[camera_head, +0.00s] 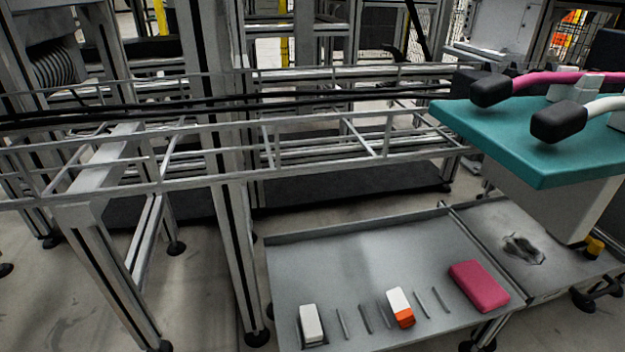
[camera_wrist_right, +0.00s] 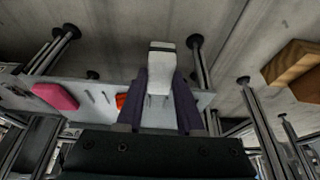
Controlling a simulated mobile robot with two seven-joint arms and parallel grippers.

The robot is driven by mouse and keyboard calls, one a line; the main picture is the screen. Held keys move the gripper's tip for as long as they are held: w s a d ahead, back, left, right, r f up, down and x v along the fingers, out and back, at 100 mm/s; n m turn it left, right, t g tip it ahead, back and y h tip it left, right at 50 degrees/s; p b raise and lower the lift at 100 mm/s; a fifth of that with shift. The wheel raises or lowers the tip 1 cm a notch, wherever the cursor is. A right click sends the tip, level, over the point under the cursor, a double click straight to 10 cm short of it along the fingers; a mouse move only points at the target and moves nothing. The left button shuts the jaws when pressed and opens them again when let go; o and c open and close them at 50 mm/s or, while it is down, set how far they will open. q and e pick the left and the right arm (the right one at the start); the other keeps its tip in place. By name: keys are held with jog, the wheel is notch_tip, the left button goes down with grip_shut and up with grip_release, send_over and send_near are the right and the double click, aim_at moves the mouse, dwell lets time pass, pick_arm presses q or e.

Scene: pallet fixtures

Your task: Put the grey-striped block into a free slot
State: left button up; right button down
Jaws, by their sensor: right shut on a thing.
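In the right wrist view my right gripper (camera_wrist_right: 160,92) has its two dark purple fingers closed on the sides of a white block with a dark grey stripe (camera_wrist_right: 161,66) near its far end. The metal tray (camera_head: 350,262) in the head view has several thin upright dividers. A white block (camera_head: 312,324) stands at its left and a white-and-orange block (camera_head: 400,307) stands among the dividers. Gaps between other dividers look empty. The orange part also shows in the right wrist view (camera_wrist_right: 121,101). Neither gripper shows in the head view.
A pink block (camera_head: 480,286) lies at the tray's right side. A teal-topped stand (camera_head: 520,140) with padded pink and white handles is at the right. Metal frames and rails (camera_head: 205,170) run behind the tray. A brown wooden object (camera_wrist_right: 292,68) is right in the wrist view.

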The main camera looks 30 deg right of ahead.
jog(key=w+d+b, duration=0.1)
jog(key=w+b, duration=0.2)
jog(key=w, duration=0.2)
jog(key=w+d+b, duration=0.1)
jog(key=w+b, duration=0.2)
jog(key=w, duration=0.3)
jog(key=w+d+b, duration=0.1)
jog(key=w+b, duration=0.2)
jog(key=w, duration=0.3)
jog(key=shift+w+d+f, duration=0.1)
jog(key=shift+w+d, duration=0.05)
jog(key=shift+d, duration=0.1)
jog(key=shift+w+b, duration=0.3)
jog(key=shift+b, duration=0.15)
notch_tip(320, 180, down, 4)
jog(key=b, duration=0.3)
jog(key=shift+s+d+b, duration=0.1)
jog(key=shift+b, duration=0.25)
jog(key=shift+r, duration=0.35)
jog(key=shift+f, duration=0.1)
jog(key=c, duration=1)
grip_release()
jog(key=shift+f, duration=0.1)
jog(key=o, duration=0.5)
jog(key=shift+c, duration=0.2)
